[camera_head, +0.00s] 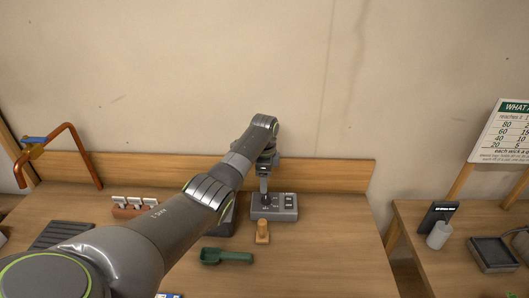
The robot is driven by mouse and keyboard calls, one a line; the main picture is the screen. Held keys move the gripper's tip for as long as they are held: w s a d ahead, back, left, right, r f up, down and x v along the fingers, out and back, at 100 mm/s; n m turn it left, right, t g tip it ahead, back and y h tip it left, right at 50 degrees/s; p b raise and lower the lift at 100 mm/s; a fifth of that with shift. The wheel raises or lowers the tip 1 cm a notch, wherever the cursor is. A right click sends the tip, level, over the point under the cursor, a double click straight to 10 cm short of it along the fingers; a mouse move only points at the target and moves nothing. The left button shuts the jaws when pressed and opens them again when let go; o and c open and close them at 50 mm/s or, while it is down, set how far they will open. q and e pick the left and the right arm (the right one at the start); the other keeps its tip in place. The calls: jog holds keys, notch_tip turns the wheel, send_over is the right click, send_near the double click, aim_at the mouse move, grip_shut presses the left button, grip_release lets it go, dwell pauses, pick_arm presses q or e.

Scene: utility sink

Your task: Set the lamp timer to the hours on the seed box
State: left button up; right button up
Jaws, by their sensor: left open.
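A small grey box with dark and light buttons on its face (286,206) sits on the wooden bench near the back board; it looks like the lamp timer, but its markings are too small to read. My left gripper (264,187) points down at the left part of this box, just above or touching it; I cannot tell which. It is open and holds nothing that I can see. I cannot make out a seed box with hours on it. My left arm hides part of the bench. My right gripper is not in view.
A green scoop (226,256) and a small wooden piece (262,232) lie in front of the grey box. A rack with white tags (127,207) and a copper pipe (72,150) are at left.

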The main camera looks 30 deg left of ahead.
aim_at(265, 195)
pick_arm(q)
notch_tip(265, 195, up, 11)
jog(key=b, duration=0.2)
jog(key=shift+r, duration=0.1)
dwell(0.4)
